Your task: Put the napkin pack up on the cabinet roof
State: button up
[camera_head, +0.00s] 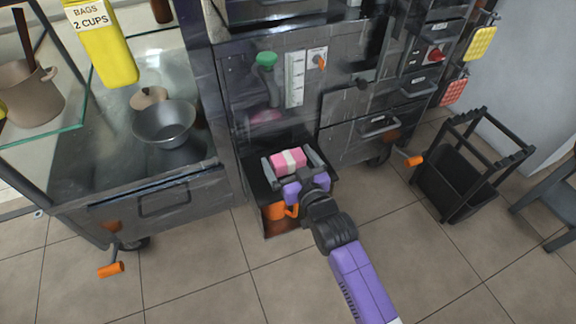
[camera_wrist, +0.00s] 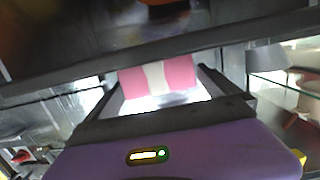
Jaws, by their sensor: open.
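The napkin pack (camera_head: 289,161) is a small pink block with a white band, at the dark ledge low on the front of the metal machine. It also shows in the wrist view (camera_wrist: 157,76), between the fingers and close ahead of the palm. My gripper (camera_head: 290,157) is open, with one finger on each side of the pack. I cannot tell whether either finger touches it. The pack's underside is hidden. The grey metal cabinet front (camera_head: 350,105) rises behind; I cannot make out a cabinet roof in either view.
An orange mug (camera_head: 275,211) sits below my gripper. A glass-shelved cart with a metal bowl (camera_head: 164,123) stands at left. A black rack (camera_head: 455,175) and a grey chair (camera_head: 560,200) stand at right. Orange-tipped levers (camera_head: 110,269) stick out low. Tiled floor in front is clear.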

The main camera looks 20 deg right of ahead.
jog(key=shift+w, duration=0.3)
jog(key=shift+r, duration=0.1)
jog(key=c, duration=1.5)
